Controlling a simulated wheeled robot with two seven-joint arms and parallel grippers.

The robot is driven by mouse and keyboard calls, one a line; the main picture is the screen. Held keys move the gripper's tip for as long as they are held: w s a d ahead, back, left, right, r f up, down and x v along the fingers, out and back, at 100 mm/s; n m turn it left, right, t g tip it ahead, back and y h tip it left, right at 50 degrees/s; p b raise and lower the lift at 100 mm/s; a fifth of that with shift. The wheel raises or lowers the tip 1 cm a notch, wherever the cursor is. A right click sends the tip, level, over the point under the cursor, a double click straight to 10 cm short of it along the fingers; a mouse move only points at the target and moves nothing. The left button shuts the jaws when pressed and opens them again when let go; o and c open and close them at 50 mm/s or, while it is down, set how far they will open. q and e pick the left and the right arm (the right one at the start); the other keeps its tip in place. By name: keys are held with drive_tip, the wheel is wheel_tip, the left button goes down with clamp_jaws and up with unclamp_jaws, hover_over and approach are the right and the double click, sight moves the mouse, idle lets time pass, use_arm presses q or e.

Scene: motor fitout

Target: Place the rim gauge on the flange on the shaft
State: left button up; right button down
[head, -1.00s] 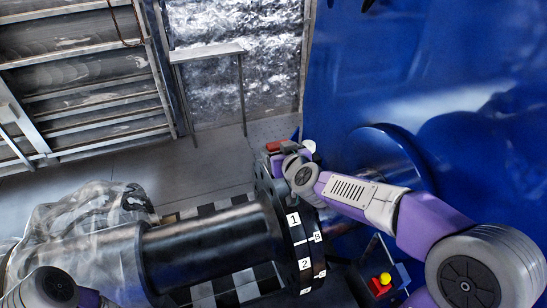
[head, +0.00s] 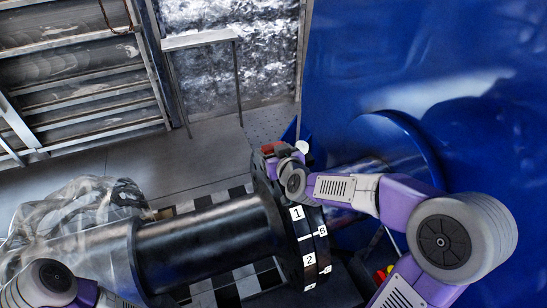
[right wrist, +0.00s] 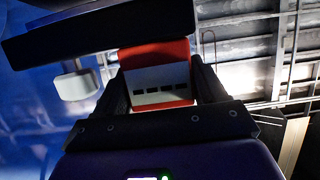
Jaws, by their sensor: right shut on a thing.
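The rim gauge (head: 269,148) shows as a small red piece at my right gripper (head: 278,152), at the top of the flange. In the right wrist view the gauge is a red and white block (right wrist: 158,78) with dark slots, held between both fingers of the shut gripper (right wrist: 160,95). The black flange (head: 309,255) has white labels such as 1, 2 and B on its rim. The black shaft (head: 205,240) runs left from it. Whether the gauge touches the flange rim cannot be told. My left arm shows at the lower left; its gripper is out of view.
A big blue housing (head: 440,70) stands right of the flange. Clear plastic wrap (head: 75,220) covers the shaft's left end. Red and yellow buttons (head: 384,272) show low, partly behind my right arm.

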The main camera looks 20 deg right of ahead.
drive_tip(key=shift+w+f, duration=0.15)
drive_tip(key=shift+f, duration=0.35)
drive_tip(key=shift+f, duration=0.1)
drive_tip(key=shift+c, duration=0.4)
unclamp_jaws()
drive_tip(key=shift+f, duration=0.15)
drive_tip(key=b+v, duration=0.1)
drive_tip(key=v, duration=1.1)
